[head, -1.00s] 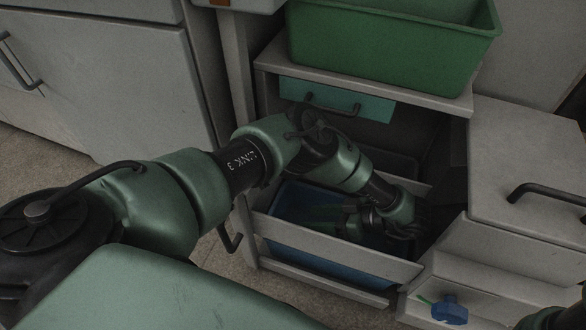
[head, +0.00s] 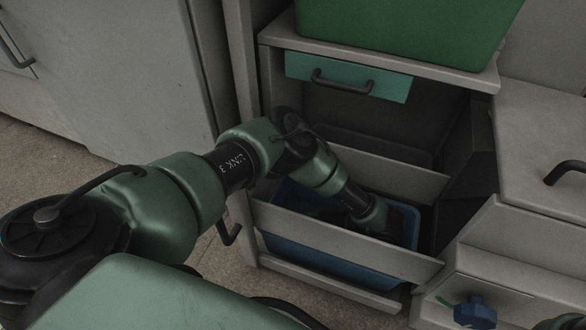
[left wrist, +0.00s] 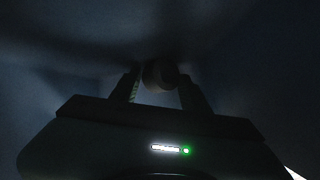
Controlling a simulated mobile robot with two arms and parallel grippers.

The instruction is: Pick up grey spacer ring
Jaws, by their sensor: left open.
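A small rounded greyish object (left wrist: 160,72), which looks like the spacer ring, shows dimly between the fingertips of my left gripper (left wrist: 160,82) in the left wrist view. The fingers are open on either side of it; whether they touch it is too dark to tell. In the head view my left arm reaches down into a blue bin (head: 330,258) inside an open grey drawer (head: 345,239). The fingers and the ring are hidden there.
Drawer walls stand close around my left forearm. Above are a teal drawer with a dark handle (head: 350,78) and a green bin (head: 410,35) on a shelf. A blue knob (head: 475,313) is at the lower right. Bare floor (head: 90,150) lies to the left.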

